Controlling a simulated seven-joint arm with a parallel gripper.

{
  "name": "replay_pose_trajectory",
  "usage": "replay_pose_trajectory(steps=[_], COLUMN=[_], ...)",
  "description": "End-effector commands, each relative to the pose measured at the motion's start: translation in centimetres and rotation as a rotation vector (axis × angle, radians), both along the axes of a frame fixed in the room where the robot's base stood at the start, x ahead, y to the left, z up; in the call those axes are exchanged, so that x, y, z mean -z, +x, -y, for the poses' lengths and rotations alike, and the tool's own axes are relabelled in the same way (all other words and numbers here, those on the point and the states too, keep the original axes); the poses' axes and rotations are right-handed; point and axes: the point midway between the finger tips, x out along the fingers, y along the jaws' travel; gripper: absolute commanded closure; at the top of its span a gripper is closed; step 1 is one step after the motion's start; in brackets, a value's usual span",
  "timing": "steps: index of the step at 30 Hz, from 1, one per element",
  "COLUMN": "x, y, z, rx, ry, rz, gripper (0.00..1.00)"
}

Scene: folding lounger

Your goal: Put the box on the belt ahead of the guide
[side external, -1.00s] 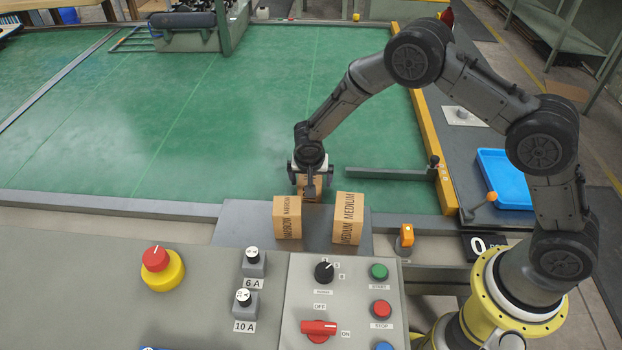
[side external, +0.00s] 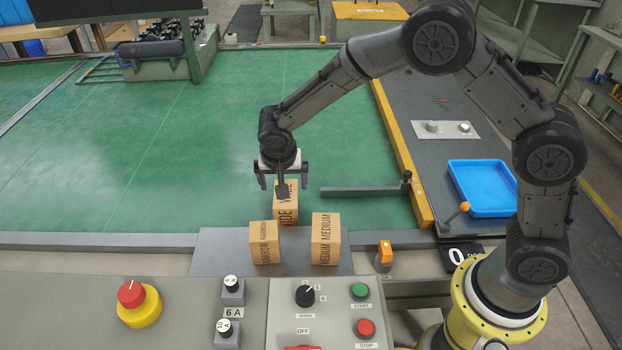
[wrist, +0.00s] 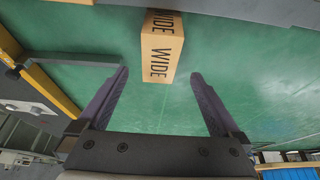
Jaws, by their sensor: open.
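The WIDE box (side external: 287,205), a brown carton, stands upright on the green belt (side external: 150,185) near its front edge, left of the guide (side external: 365,191), a grey bar reaching over the belt. My gripper (side external: 283,183) is open and empty, just above and behind the box in the side view. In the wrist view, the WIDE box (wrist: 160,48) lies beyond my open fingertips (wrist: 160,73), roughly centred between them, with no visible contact. The guide (wrist: 75,59) shows at upper left there.
The NARROW box (side external: 264,243) and MEDIUM box (side external: 326,239) stand on a grey plate (side external: 220,245) in front of the belt. A control panel with buttons (side external: 310,315) lies in front. A blue tray (side external: 482,188) is at right. The belt is free at left.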

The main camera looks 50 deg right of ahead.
Motion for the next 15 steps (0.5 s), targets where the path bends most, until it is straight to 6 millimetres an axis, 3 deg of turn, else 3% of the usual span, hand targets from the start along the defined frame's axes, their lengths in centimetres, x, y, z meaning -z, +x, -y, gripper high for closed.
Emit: replay_pose_trajectory(steps=[5, 8, 11, 15], x=[-0.3, -2.0, -5.6, -11.6], y=[-0.1, -0.7, -2.4, -7.1], z=[0.1, 0.7, 2.2, 5.0], rx=[-0.002, -0.020, -0.067, -0.177], ry=[0.000, 0.003, 0.006, 0.014], rz=[0.000, 0.001, -0.002, -0.007], gripper=[0.00, 0.00, 0.00, 0.00])
